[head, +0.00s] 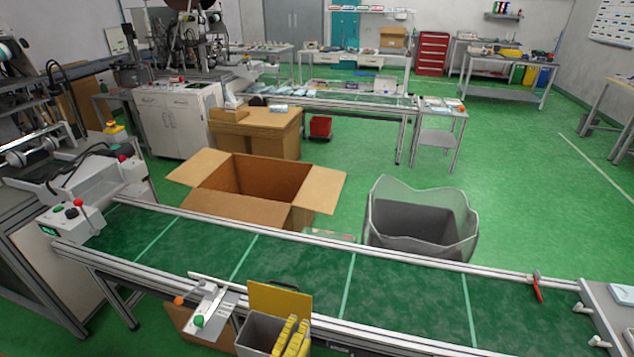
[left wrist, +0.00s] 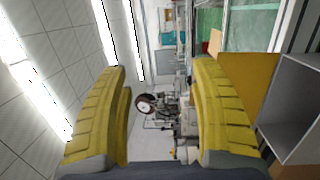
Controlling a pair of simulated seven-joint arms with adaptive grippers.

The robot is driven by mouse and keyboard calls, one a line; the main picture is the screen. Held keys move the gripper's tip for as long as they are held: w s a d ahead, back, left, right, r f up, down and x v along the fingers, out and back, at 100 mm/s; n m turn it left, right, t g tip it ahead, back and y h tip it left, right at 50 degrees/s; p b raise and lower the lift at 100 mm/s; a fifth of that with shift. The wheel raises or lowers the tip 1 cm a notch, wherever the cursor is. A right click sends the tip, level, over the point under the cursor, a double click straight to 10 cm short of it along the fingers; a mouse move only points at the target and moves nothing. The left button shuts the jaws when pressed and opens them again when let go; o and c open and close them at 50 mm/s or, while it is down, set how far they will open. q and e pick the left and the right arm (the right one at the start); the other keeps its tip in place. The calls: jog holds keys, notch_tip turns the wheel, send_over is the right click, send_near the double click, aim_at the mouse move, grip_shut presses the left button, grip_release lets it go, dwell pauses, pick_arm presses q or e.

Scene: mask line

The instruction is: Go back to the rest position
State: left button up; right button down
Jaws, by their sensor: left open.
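My left gripper (head: 297,326) shows at the bottom of the head view, with its yellow ribbed fingers just in front of the grey bin at the near side of the conveyor. In the left wrist view the left gripper (left wrist: 163,75) has its two yellow fingers wide apart, with nothing between them. That view is turned sideways, with ceiling lights at left and the room beyond the fingers. My right gripper is in neither view.
A green conveyor (head: 400,290) runs across the front. A grey open bin (head: 257,334) with a yellow panel (head: 280,298) stands at its near edge, beside a small control box (head: 212,307). Beyond are an open cardboard box (head: 235,210) and a lined waste bin (head: 410,235).

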pick_arm(q)
jog(key=s+a+f+m+g+y, duration=0.4)
jog(key=s+a+f+m+g, duration=0.4)
jog(key=m, duration=0.8)
jog(key=s+a+m+g+y, duration=0.1)
jog(key=s+a+m+y, duration=0.2)
jog(key=a, duration=0.7)
jog(key=s+a+m+g+y, duration=0.15)
jog(key=s+a+y, duration=0.3)
jog(key=a, duration=0.45)
jog(key=s+d+f+g+h, duration=0.1)
jog(key=d+f, duration=0.2)
jog(key=f, duration=1.2)
jog(key=s+d+f+g+h, duration=0.1)
jog(key=d+f+h, duration=0.1)
jog(key=f, duration=1.3)
jog(key=s+f+n+g+h, duration=0.1)
jog(key=s+f+n+g, duration=0.2)
jog(key=s+f, duration=1.8)
jog(key=shift+s+d+f, duration=0.15)
jog(key=shift+s+d, duration=0.05)
jog(key=shift+s, duration=0.2)
